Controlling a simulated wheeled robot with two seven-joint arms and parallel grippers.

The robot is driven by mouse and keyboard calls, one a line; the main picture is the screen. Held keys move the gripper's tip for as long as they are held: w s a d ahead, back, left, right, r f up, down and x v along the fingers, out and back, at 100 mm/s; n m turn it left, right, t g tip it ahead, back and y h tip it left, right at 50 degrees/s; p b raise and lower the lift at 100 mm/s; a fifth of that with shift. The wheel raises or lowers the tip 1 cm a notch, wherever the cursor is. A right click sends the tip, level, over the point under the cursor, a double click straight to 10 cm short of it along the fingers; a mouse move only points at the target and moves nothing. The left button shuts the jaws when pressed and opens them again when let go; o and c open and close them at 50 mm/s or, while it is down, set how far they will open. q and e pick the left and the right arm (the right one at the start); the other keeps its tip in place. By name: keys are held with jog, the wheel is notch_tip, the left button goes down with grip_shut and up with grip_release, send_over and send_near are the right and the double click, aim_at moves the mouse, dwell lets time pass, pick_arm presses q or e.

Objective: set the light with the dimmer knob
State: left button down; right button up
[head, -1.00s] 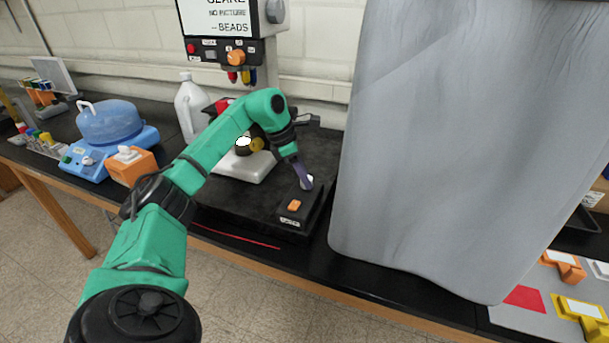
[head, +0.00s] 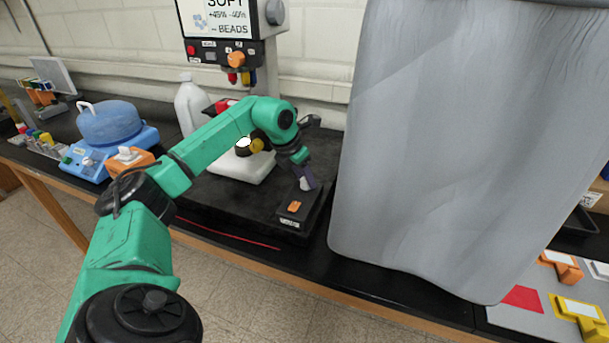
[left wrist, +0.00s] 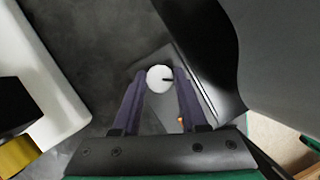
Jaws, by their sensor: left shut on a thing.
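The dimmer knob (left wrist: 159,78) is a round white knob with a dark mark that points right in the left wrist view. It sits on a black control box (head: 313,207) at the front right of the black base. My left gripper (left wrist: 159,81) is shut on the knob, one purple finger on each side. In the head view my left gripper (head: 305,183) points down onto the box and mostly hides the knob. The screen (head: 222,15) reads "SOFT" with percentages and "~ BEADS". My right gripper is not in view.
An orange switch (head: 294,207) is on the same box, close to the gripper. A large grey curtain (head: 450,150) hangs just right of it. A white plate (head: 240,165) is behind my left arm. A blue device (head: 110,130) stands at left.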

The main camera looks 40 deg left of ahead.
pick_arm(q)
jog(key=shift+d+r+n+y+p, duration=0.1)
jog(key=shift+n+y+p, duration=0.55)
jog(key=shift+n, duration=1.35)
jog(key=shift+c, duration=2.2)
grip_release()
jog(key=shift+y, duration=0.25)
jog(key=b+v, duration=0.2)
jog(key=v, duration=1.2)
jog(key=shift+r, duration=0.25)
jog(key=shift+s, duration=0.15)
